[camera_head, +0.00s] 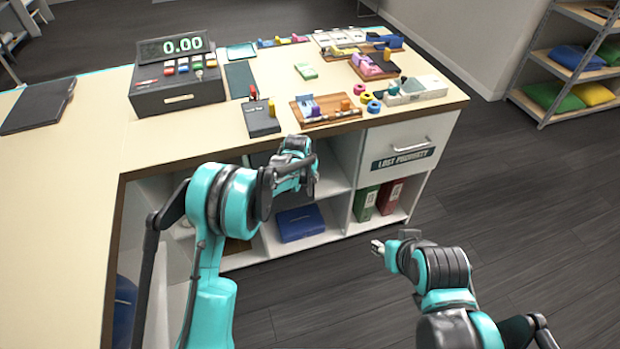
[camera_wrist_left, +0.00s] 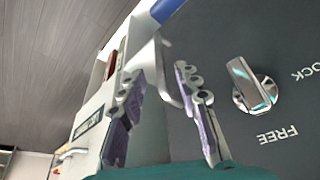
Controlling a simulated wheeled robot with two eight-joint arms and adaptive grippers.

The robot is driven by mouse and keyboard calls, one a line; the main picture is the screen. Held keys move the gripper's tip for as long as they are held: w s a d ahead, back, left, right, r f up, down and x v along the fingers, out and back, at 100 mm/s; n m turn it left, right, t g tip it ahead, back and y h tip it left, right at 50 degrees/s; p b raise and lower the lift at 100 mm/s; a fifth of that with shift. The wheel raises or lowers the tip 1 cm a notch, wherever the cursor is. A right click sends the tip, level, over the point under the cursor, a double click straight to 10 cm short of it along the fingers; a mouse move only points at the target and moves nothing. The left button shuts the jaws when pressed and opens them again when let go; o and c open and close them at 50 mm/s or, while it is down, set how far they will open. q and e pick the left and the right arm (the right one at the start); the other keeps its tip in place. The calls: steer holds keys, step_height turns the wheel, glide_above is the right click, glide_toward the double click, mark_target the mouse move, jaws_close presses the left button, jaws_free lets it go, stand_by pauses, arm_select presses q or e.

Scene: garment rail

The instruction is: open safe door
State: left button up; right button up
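The dark grey safe door (camera_wrist_left: 225,35) fills the right of the left wrist view. It carries a silver knob (camera_wrist_left: 252,88) with the words FREE and LOCK beside it, which appear upside down. A pale metal handle (camera_wrist_left: 167,72) stands out from the door. My left gripper (camera_wrist_left: 157,82) is open, its fingers on either side of the handle; contact is not clear. In the head view my left gripper (camera_head: 300,168) is in front of the counter's shelves, and my arm hides most of the safe. My right gripper (camera_head: 378,247) hangs away from the counter; its finger opening is unclear.
The counter top (camera_head: 90,150) holds a cash register (camera_head: 178,90), trays and small items. Below are a LOST PROPERTY drawer (camera_head: 402,146), a blue box (camera_head: 300,223) and binders (camera_head: 366,203). The floor (camera_head: 530,215) to the right is free up to a shelf rack (camera_head: 545,75).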

mark_target(310, 182)
arm_select(q)
steer(key=b+x, duration=0.3)
steer(key=x, duration=0.4)
steer(key=shift+w+f, duration=0.1)
steer(key=shift+f, duration=0.15)
jaws_close()
